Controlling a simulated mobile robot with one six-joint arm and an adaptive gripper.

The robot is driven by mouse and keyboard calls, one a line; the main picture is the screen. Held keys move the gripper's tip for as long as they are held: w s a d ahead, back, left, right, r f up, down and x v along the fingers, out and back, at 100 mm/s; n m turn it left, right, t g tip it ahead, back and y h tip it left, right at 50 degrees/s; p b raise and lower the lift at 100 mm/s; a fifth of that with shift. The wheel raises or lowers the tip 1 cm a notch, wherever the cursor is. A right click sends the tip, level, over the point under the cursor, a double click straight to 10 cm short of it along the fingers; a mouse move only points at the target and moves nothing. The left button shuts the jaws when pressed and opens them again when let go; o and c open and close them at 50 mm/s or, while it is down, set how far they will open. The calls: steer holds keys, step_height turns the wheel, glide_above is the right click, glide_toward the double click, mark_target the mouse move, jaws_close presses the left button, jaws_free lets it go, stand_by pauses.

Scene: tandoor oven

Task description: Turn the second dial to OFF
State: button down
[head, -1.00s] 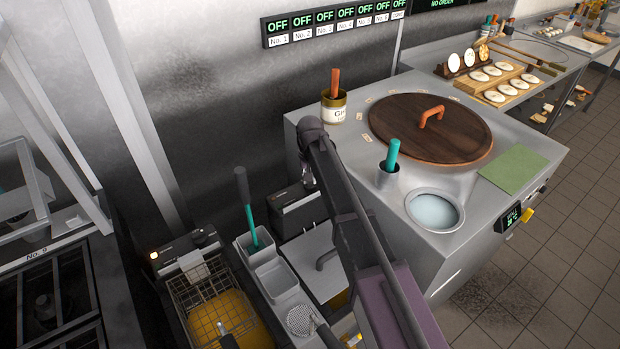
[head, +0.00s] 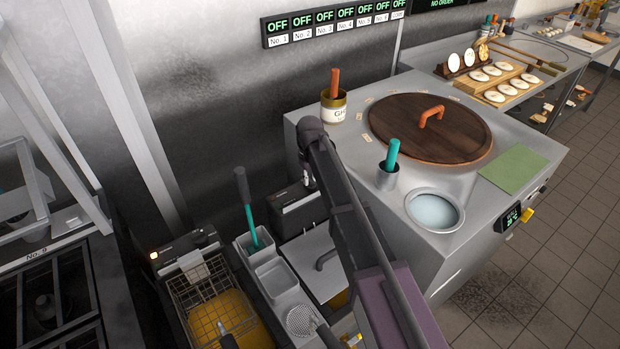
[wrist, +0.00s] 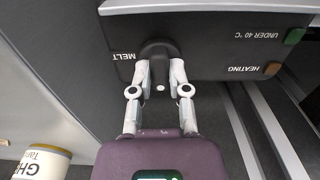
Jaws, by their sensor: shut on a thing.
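A black dial (wrist: 158,48) sits on the dark front of a control box in the wrist view. The label MELT (wrist: 124,56) is beside it, upside down in the picture. My gripper (wrist: 160,72) is shut on this dial, with one pale finger on each side. In the head view the dark box (head: 290,207) stands behind the middle unit, and my gripper (head: 308,180) is at its right end, largely covered by my arm. The dial's pointer and any OFF mark are hidden or too small to tell.
The box also carries a green lamp (wrist: 294,36) and a brown HEATING lamp (wrist: 272,69). A fryer with a wire basket (head: 203,287) is at the left. The tandoor counter (head: 465,195) with a ghee tin (head: 334,108) stands close on the right.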

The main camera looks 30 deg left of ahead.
steer(key=shift+d, duration=0.1)
steer(key=c, duration=0.6)
jaws_free()
steer(key=shift+m, duration=0.3)
